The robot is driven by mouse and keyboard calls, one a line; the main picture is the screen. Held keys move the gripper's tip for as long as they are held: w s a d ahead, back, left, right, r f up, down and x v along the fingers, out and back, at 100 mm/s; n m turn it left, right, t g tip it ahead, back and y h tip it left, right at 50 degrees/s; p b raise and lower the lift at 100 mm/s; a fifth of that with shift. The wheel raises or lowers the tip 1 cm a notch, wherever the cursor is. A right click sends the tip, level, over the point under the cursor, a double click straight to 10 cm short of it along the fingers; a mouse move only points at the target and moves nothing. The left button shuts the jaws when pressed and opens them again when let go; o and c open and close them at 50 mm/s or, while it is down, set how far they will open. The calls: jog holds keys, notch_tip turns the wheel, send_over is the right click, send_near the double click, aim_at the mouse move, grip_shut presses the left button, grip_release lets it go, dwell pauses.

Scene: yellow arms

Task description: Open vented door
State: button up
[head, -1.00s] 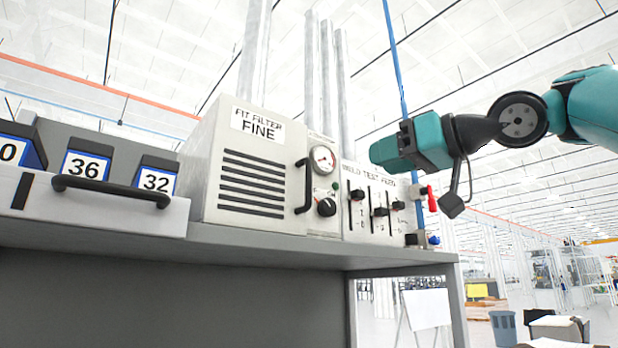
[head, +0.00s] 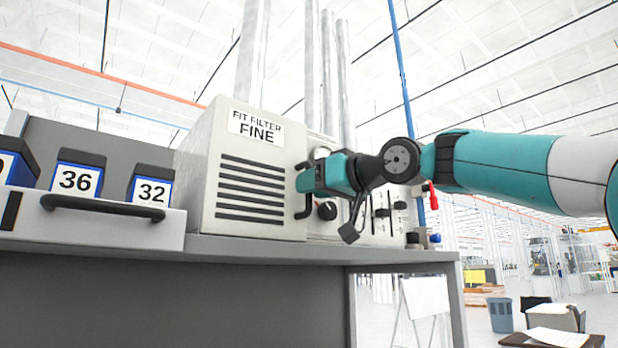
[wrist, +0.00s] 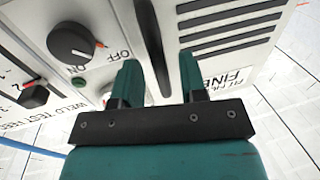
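The vented door (head: 250,175) is the cream front panel with dark horizontal slots and a "FIT FILTER FINE" label. It looks closed. Its black vertical handle (head: 304,212) is at the panel's right edge, partly hidden behind my gripper (head: 303,181). In the wrist view, the slotted door (wrist: 235,25) is at the upper right and the dark handle (wrist: 152,45) runs between my two teal fingers (wrist: 158,65). The fingers are apart, one on each side of the handle, with gaps showing. I cannot tell how deep the handle sits between them.
A control panel with a black knob (wrist: 72,40) and sliders (head: 380,213) is right of the door. A drawer (head: 85,226) with numbered bins is at the left. The grey bench top (head: 230,248) runs below.

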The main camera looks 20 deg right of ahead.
jog(key=shift+x, duration=0.85)
grip_shut()
jog(key=shift+d, duration=0.1)
